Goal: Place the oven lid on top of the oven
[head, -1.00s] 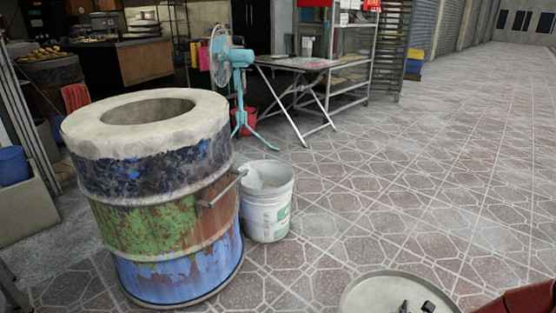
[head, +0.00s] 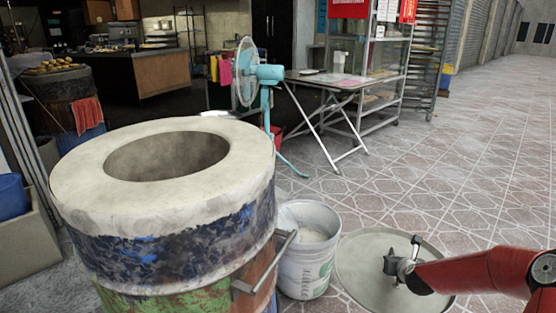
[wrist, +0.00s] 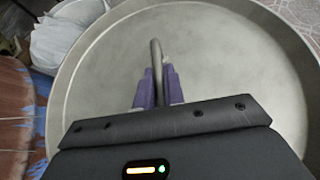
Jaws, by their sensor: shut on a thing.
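The oven (head: 165,225) is a painted barrel with a pale, thick ring top and a round opening in its middle, at the left of the head view. The oven lid (head: 372,280) is a round, flat grey metal disc to the right of the oven, lower than its top. My gripper (head: 402,264) is over the lid and shut on its handle. In the wrist view the purple fingers (wrist: 158,88) close on the upright loop handle (wrist: 156,60), with the lid's rimmed face (wrist: 225,60) behind. I cannot tell how high the lid is above the floor.
A white bucket (head: 308,255) stands between the oven and the lid. A metal side handle (head: 265,268) sticks out from the oven towards the bucket. A teal fan (head: 258,75) and folding table (head: 330,82) stand behind. Tiled floor is clear at right.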

